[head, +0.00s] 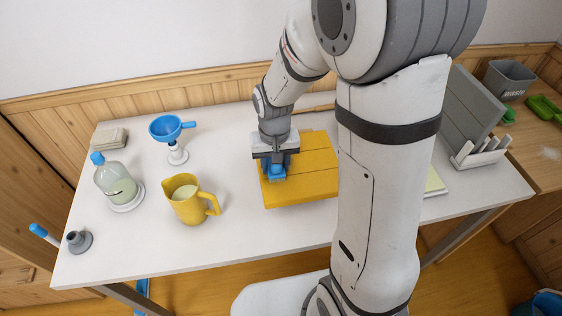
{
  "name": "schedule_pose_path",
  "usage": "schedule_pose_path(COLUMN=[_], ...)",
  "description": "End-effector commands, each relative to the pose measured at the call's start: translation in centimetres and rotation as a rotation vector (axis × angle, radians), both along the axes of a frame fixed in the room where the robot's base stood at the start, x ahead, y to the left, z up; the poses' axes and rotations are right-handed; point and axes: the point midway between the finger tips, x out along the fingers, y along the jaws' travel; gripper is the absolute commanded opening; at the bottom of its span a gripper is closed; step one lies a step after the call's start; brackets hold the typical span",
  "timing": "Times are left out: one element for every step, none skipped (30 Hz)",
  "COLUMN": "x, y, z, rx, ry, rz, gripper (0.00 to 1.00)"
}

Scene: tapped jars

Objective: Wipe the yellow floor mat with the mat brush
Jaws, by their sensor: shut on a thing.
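The yellow mat (308,185) shows as a flat, thick yellow slab with seam lines, lying on the white table rather than on a floor. My gripper (275,158) points down over the mat's left part. It is shut on a small blue thing, which I take to be the mat brush (277,172). The brush's lower end is at or just above the mat's surface; I cannot tell whether it touches. My arm hides the mat's right end, and my gripper hides the brush's top.
A yellow jug (187,201) stands left of the mat. Further left are a blue funnel (166,128) on a stand, a capped bottle (115,184) and a grey holder (79,242). A white rack (482,152) stands at the right. The table front (240,235) is clear.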

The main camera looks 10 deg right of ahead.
Motion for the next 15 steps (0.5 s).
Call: schedule_pose_path(x=[0.0, 0.0, 0.0, 0.0, 0.0, 0.0, 0.0, 0.1, 0.3, 0.5, 0.8, 1.1, 1.4, 1.7, 2.0], y=[0.0, 0.0, 0.0, 0.0, 0.0, 0.0, 0.0, 0.0, 0.0, 0.0, 0.0, 0.0, 0.0, 0.0, 0.0], z=[0.0, 0.0, 0.0, 0.0, 0.0, 0.0, 0.0, 0.0, 0.0, 0.0, 0.0, 0.0, 0.0, 0.0, 0.0], rx=[0.0, 0.0, 0.0, 0.0, 0.0, 0.0, 0.0, 0.0, 0.0, 0.0, 0.0, 0.0, 0.0, 0.0, 0.0], ry=[0.001, 0.001, 0.001, 0.001, 0.001, 0.001, 0.0, 0.0, 0.0, -0.001, -0.001, -0.001, -0.001, -0.001, -0.001], rz=[0.0, 0.0, 0.0, 0.0, 0.0, 0.0, 0.0, 0.0, 0.0, 0.0, -0.001, -0.001, -0.001, -0.001, -0.001], gripper=[0.22, 0.22, 0.22, 0.22, 0.22, 0.22, 0.22, 0.22, 0.22, 0.22, 0.22, 0.22, 0.22, 0.22, 0.22])
